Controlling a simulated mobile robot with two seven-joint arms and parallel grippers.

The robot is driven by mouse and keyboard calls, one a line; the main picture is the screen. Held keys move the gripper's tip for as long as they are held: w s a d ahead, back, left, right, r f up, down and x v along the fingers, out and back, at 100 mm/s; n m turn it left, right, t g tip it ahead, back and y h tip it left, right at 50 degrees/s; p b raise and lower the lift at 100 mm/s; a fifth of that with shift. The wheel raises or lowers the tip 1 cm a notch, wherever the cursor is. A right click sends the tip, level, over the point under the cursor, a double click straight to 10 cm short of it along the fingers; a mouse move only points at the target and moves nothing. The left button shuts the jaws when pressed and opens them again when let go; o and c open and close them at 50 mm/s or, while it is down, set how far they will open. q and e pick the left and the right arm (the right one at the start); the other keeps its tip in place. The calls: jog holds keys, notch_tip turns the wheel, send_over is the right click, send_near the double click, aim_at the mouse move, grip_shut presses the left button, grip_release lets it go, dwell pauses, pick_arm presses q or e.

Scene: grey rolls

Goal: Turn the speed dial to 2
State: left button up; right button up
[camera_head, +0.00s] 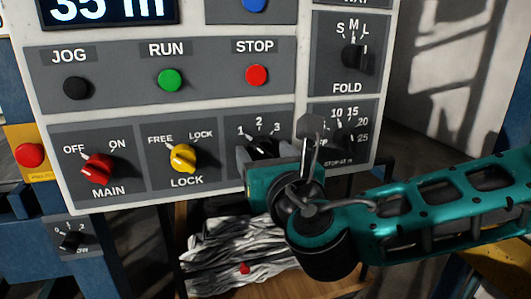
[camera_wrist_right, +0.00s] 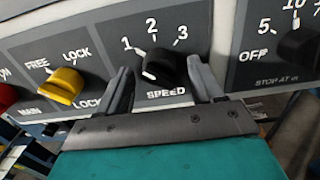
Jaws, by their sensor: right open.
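The speed dial (camera_wrist_right: 164,66) is a black knob on a grey panel, marked 1, 2 and 3, with SPEED printed below it. Its white pointer mark is on the left side, toward 1. In the head view the dial (camera_head: 262,146) is partly hidden by my right gripper (camera_head: 272,154). In the right wrist view the right gripper's (camera_wrist_right: 161,86) two dark fingers stand apart, one on each side of the dial, with gaps showing. I cannot tell any contact. My left gripper is not in view.
The yellow lock knob (camera_head: 182,157) and red main knob (camera_head: 97,167) are left of the dial. The stop-at dial is to the right, partly covered by my arm. The stop button (camera_head: 256,75) is above. Grey crumpled material (camera_head: 235,252) lies below the panel.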

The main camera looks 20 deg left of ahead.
jog(key=shift+c, duration=0.2)
jog(key=c, duration=1)
